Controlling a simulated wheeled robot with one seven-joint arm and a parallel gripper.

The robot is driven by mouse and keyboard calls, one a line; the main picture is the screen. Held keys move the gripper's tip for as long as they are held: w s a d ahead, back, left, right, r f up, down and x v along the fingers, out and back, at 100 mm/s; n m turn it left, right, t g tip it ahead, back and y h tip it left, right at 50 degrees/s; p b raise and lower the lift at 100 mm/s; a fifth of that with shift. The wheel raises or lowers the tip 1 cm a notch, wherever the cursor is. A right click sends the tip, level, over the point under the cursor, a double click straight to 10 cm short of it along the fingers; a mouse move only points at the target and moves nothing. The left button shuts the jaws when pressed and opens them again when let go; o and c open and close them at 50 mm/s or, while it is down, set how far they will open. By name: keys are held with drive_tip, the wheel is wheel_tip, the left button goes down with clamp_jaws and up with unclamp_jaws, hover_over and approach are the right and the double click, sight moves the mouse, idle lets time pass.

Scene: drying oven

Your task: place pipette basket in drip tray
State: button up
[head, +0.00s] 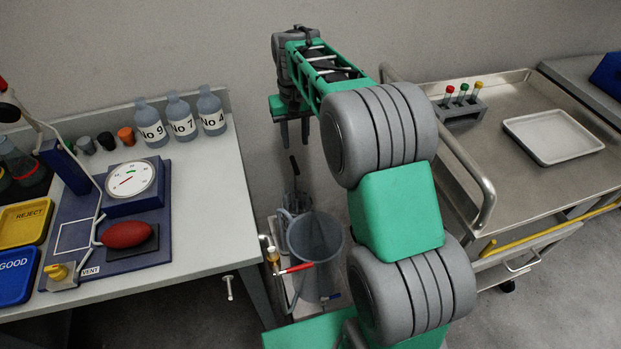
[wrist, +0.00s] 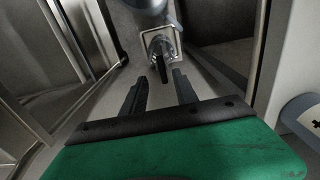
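The pipette basket (head: 296,203) looks like a small grey basket with a dark upright handle, standing on the low stand between the bench and the cart. It also shows in the wrist view (wrist: 161,44), its dark handle just beyond the fingertips. My gripper (head: 294,143) is above it in the head view, pointing down, open and empty. In the wrist view my gripper (wrist: 159,74) has its two fingers apart, with the handle roughly between them and apparently not touching. The shallow pale tray (head: 553,160) on the steel cart seems to be the drip tray; it is empty.
A large grey cylinder (head: 318,258) stands right beside the basket. The cart (head: 500,150) has a raised rail and a tube rack (head: 462,108) near the tray. The bench (head: 215,205) at left holds bottles, a gauge and bins. Clear cart surface surrounds the tray.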

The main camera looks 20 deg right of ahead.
drive_tip(key=s+f+t, duration=0.1)
drive_tip(key=s+t, duration=0.1)
drive_tip(key=s, duration=2.4)
drive_tip(key=shift+s+f, duration=0.2)
